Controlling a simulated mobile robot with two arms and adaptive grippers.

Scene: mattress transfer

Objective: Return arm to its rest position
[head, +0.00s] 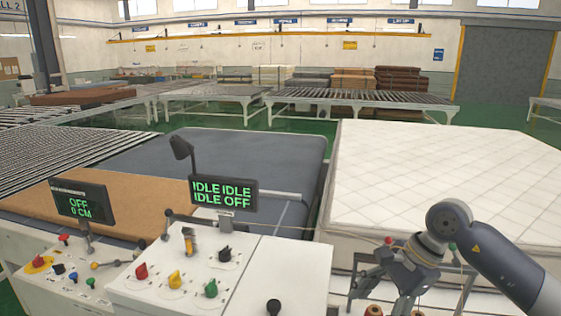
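My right arm comes in from the lower right, and its gripper (378,298) points down in front of the white quilted mattress (450,175). The gripper's fingers are spread apart, with nothing seen between them. It is right of the white control console (285,270) and apart from its knobs as far as I can tell. My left gripper is not in view.
The console carries coloured knobs, levers and a display (223,194) reading "IDLE IDLE IDLE OFF". A second display (78,203) reads "OFF 0 CM". A brown sheet (130,198) lies beside a grey bed (270,150). Roller conveyors (360,98) stand behind.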

